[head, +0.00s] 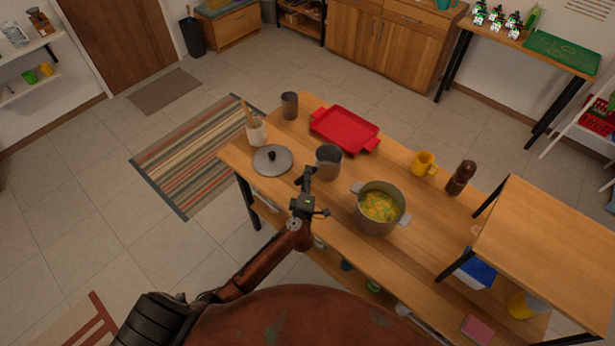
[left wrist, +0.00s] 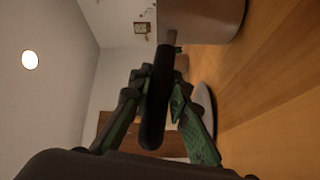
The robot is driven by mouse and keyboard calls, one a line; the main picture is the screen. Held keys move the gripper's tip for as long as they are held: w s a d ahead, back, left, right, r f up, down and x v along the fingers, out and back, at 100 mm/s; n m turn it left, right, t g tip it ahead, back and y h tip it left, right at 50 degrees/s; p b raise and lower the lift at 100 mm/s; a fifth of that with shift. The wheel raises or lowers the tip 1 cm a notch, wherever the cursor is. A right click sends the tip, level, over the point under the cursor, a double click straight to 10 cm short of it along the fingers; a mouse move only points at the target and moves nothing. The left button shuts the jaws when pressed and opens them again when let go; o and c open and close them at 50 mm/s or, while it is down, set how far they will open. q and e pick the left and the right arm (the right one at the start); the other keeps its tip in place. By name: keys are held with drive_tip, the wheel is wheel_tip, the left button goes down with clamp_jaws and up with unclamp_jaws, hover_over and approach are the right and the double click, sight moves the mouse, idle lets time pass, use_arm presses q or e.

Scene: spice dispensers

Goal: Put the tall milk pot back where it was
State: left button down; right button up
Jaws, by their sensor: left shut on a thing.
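Another grey cylindrical vessel (head: 290,105) stands at the table's far left corner. My right gripper is not in view.
On the table (head: 315,223) are a stew pot (head: 367,219), a red tray (head: 344,129), a grey lid (head: 272,160), a utensil crock (head: 257,132), a yellow mug (head: 424,164) and a pepper mill (head: 461,177). Bare wood lies between the lid and the tray.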

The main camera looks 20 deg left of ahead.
use_arm(q)
drive_tip(key=shift+f, duration=0.1)
drive_tip(key=c, duration=1.8)
unclamp_jaws()
drive_tip(key=shift+f, duration=0.15)
drive_tip(key=shift+r, duration=0.2)
drive_tip(key=p+v, duration=0.1)
drive_tip(key=v, duration=1.1)
